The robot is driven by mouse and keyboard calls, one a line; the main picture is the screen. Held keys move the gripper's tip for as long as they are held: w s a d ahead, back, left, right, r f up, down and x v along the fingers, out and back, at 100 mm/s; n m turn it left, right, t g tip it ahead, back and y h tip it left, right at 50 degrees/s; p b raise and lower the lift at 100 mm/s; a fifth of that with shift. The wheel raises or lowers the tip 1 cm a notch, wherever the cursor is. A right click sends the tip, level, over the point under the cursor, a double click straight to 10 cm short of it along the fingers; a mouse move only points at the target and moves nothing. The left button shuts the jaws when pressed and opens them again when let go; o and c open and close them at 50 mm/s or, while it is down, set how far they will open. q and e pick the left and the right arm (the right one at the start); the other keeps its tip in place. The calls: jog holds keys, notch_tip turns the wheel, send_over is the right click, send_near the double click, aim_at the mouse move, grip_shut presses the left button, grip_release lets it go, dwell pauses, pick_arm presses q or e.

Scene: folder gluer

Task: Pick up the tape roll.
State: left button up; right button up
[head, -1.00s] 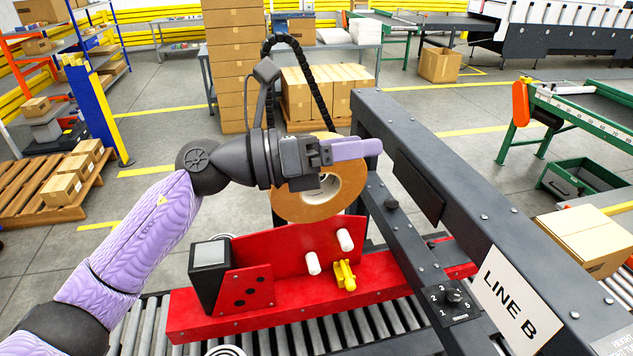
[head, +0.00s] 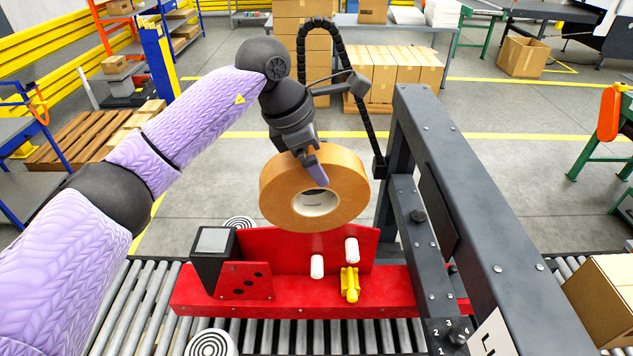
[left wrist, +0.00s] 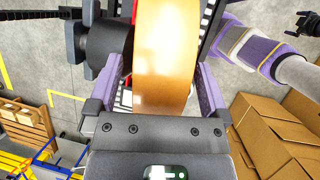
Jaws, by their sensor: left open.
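The tan tape roll (head: 282,198) stands on edge just above the upright plate of a red holder (head: 290,247), its white-lined core facing me. What bears it is hidden. My left gripper (head: 315,168) is at the roll's upper part, pointing down, with one purple finger in front of its face. The other finger is hidden behind the roll in the head view. In the left wrist view the roll (left wrist: 166,60) lies between the two spread purple fingers, with a gap at the left finger; contact on the right is unclear. My right gripper is not seen in the head view.
The red holder has two white pegs (head: 317,266) and a yellow clamp (head: 349,284), over a roller conveyor (head: 135,305). A dark grey frame (head: 470,215) stands close on the right, with a black cable chain (head: 362,125) behind the roll. Cartons (head: 395,72) stand farther back.

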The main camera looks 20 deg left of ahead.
pick_arm(q)
jog(key=shift+w+d+f, duration=0.1)
jog(key=shift+d+f, duration=0.1)
jog(key=shift+f, duration=0.25)
jog(key=shift+a+f, duration=0.1)
jog(key=shift+f, duration=0.1)
grip_shut()
jog(key=shift+r, duration=0.1)
